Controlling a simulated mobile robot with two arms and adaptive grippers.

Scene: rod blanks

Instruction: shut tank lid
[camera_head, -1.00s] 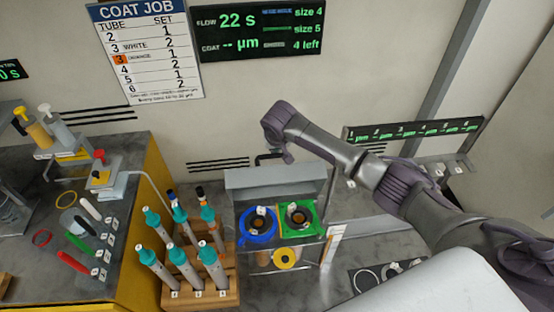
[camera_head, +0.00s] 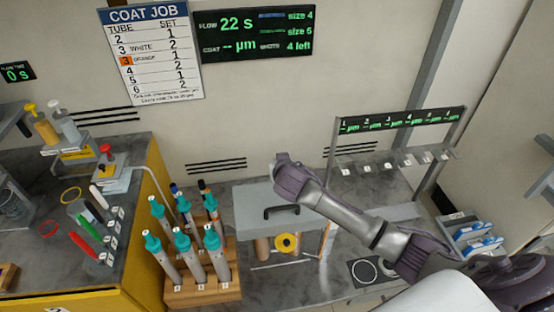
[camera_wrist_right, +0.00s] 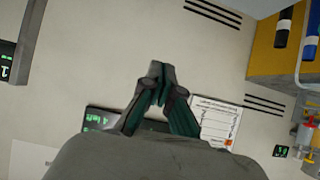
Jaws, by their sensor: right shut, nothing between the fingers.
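The grey tank lid (camera_head: 254,212) lies down over the top of the tank in the head view, with its black bar handle (camera_head: 282,211) on top. It hides the tank's openings. My right arm reaches in from the right, and its purple wrist end is over the lid's right part. The right gripper's fingers cannot be made out in the head view. In the right wrist view, my right gripper (camera_wrist_right: 160,85) is shut and empty, with the wall behind it. I cannot tell whether it touches the lid. My left gripper is not in view.
A wooden rack (camera_head: 205,290) with several teal-capped rods stands left of the tank. A yellow ring (camera_head: 287,243) shows on the tank's front. A hook rack (camera_head: 400,160) stands at the back right. A side bench with bottles and coloured tools is at the left.

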